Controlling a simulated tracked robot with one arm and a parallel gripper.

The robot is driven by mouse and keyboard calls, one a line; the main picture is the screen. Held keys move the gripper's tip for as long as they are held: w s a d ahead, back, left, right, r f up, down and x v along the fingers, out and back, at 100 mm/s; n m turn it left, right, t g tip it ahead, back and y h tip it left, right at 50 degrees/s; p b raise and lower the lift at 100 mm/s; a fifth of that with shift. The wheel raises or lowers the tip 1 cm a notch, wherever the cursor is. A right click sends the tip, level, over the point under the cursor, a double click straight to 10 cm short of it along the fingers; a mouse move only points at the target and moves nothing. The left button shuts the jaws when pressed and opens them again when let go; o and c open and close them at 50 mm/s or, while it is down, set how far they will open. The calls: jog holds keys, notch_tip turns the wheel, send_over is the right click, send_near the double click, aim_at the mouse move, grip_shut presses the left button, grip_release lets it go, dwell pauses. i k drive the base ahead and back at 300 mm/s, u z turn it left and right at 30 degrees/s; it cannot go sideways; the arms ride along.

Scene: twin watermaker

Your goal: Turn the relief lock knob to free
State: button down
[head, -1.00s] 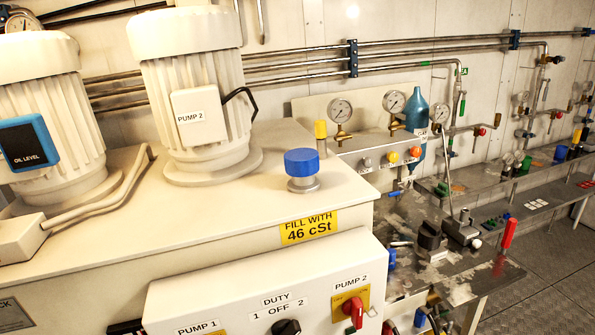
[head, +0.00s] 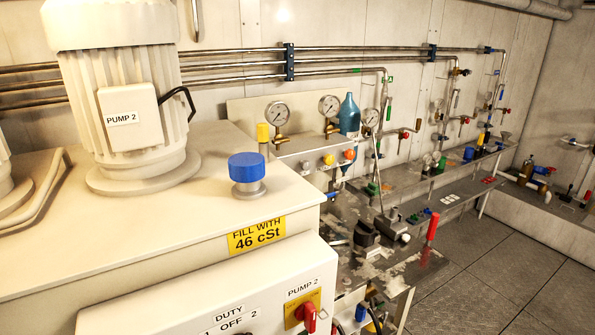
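No part of my gripper shows in the head view. I cannot tell which part is the relief lock knob, as no readable label names it. A grey gauge box right of the pump tank carries a small grey knob (head: 305,167), a yellow knob (head: 328,159) and an orange knob (head: 349,154). Below them, on a stained bench, stands a dark block-like knob or valve (head: 366,235). A grey block with an upright lever (head: 390,225) is beside it.
The white tank (head: 150,230) with the pump 2 motor (head: 125,110) and blue cap (head: 247,167) fills the left. In front is a switch box with a red pump 2 switch (head: 309,314). A red handle (head: 432,226) stands at the bench end. Floor (head: 500,265) at right is clear.

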aim_at(306, 165)
jog(key=z, duration=0.05)
jog(key=k, duration=0.65)
jog(key=z, duration=0.55)
jog(key=i, duration=2.5)
jog(key=u, duration=0.5)
